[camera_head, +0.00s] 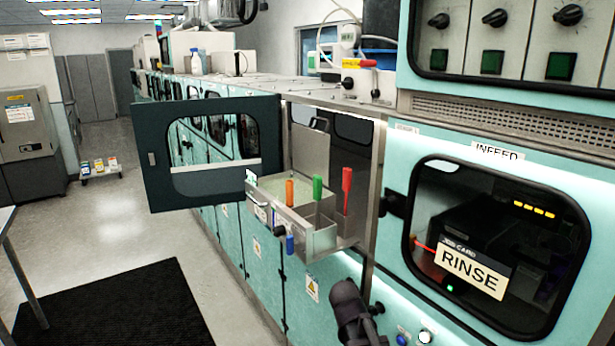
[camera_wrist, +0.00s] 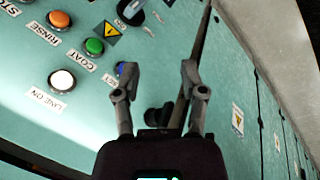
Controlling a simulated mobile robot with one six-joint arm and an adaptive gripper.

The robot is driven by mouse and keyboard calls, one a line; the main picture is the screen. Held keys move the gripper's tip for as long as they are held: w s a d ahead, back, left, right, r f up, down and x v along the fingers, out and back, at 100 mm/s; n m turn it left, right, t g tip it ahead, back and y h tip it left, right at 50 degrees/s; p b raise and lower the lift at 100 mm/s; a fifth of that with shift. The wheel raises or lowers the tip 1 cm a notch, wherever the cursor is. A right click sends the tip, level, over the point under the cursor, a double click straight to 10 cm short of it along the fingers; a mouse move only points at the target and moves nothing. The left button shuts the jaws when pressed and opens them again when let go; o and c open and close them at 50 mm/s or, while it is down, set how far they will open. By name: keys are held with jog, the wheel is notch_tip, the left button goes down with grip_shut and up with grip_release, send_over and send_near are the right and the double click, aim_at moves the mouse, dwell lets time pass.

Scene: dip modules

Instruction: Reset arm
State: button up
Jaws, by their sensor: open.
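My gripper (camera_wrist: 158,75) is open in the wrist view, its two grey fingers apart with nothing held between them. It faces the teal machine front, with a panel seam and a dark knob (camera_wrist: 157,116) showing between and behind the fingers. To its left are a white LINE ON button (camera_wrist: 62,81), a green button (camera_wrist: 94,46) by the COAT label and an orange button (camera_wrist: 60,20) by the RINSE label. In the head view a dark part of my arm (camera_head: 355,315) shows at the bottom, below the open module; the fingertips are hard to make out there.
A dark windowed door (camera_head: 158,185) stands swung open to the left. A metal tray (camera_head: 318,240) juts from the module, with orange, green and red handles upright in it. The RINSE window (camera_head: 440,225) is on the right. A black mat (camera_head: 120,305) lies on the open floor.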

jog(key=s+d+f+n+y, duration=0.1)
jog(key=s+d+n+y, duration=0.1)
jog(key=s+y, duration=0.2)
jog(key=shift+s, duration=0.9)
jog(key=shift+f, duration=0.1)
dwell(1.3)
